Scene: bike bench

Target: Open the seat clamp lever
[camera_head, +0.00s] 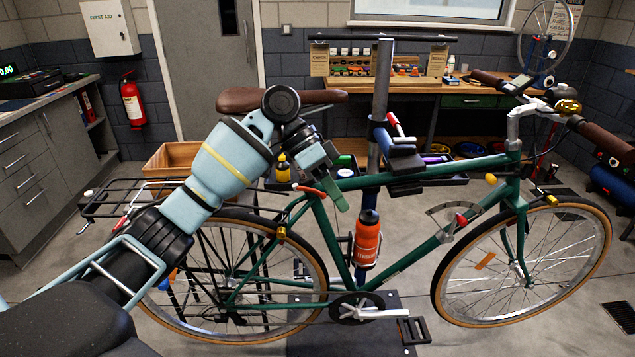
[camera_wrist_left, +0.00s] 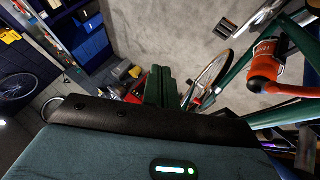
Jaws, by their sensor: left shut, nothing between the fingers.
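The green bike's seat clamp lever (camera_head: 311,191) is a small orange-red lever by the top of the seat tube, below the brown saddle (camera_head: 240,101). My left arm crosses in front of the seat post and hides most of it. My left gripper (camera_head: 340,200) points down just right of the lever, near the top tube (camera_head: 365,182). Its green fingers are shut and empty; I cannot tell whether they touch the lever or frame. In the left wrist view the shut fingers (camera_wrist_left: 160,86) show, but I cannot make out the lever. My right gripper is in neither view.
An orange bottle (camera_head: 367,240) sits on the frame below the gripper and also shows in the wrist view (camera_wrist_left: 265,62). The repair stand's post (camera_head: 381,80) and clamp (camera_head: 398,155) stand right of the gripper. A rear rack (camera_head: 110,200) and a workbench (camera_head: 480,88) are nearby.

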